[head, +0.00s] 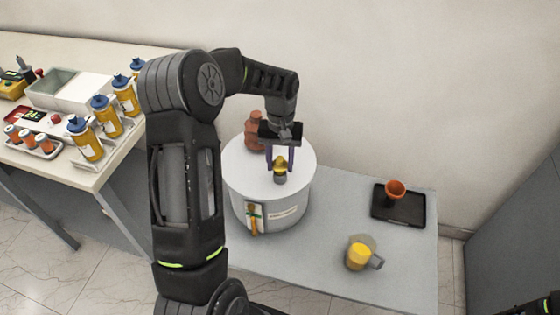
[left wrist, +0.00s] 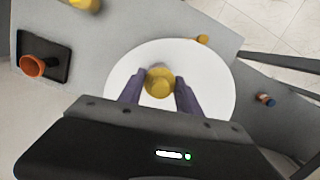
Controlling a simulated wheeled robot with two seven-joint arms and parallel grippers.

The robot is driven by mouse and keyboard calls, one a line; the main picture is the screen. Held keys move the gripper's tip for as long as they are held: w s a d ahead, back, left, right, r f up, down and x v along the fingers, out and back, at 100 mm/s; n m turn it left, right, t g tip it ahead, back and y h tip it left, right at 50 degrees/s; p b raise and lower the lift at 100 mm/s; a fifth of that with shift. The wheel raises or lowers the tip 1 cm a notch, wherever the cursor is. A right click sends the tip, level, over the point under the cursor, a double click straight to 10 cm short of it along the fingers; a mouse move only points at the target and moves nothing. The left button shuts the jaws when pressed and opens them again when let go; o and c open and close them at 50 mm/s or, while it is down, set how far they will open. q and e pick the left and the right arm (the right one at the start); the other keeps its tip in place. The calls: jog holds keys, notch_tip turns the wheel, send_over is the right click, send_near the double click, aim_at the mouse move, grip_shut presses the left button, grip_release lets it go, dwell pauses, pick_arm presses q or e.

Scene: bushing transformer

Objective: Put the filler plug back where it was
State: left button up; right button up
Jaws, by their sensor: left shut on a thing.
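The yellow filler plug (head: 281,162) is between the fingers of my left gripper (head: 280,167), which is shut on it. The plug is right above or at a short grey filler neck (head: 280,179) on the white lid of the round transformer tank (head: 243,173). I cannot tell whether the plug touches or sits in the neck. In the left wrist view the plug (left wrist: 159,82) shows between the purple fingers (left wrist: 158,92), over the white lid (left wrist: 210,75), and it hides the neck.
A brown bushing (head: 256,126) stands on the lid behind my gripper. On the grey table (head: 325,215) are a mug with yellow contents (head: 358,256) and an orange funnel (head: 395,187) on a black tray (head: 412,211). Several yellow bottles (head: 86,140) stand on the left bench.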

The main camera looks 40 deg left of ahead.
pick_arm(q)
jog(key=shift+f+b, duration=0.45)
jog(key=shift+f, duration=0.2)
jog(key=o, duration=1.3)
jog(key=shift+o, duration=0.2)
jog(key=shift+r, duration=0.15)
jog(key=shift+r+p, duration=0.7)
jog(key=shift+r, duration=0.05)
jog(key=shift+w+r+b, duration=0.1)
jog(key=shift+r+b, duration=0.2)
notch_tip(320, 180, up, 11)
jog(key=w+b, duration=0.1)
jog(key=shift+a, duration=0.35)
jog(key=shift+f, duration=0.15)
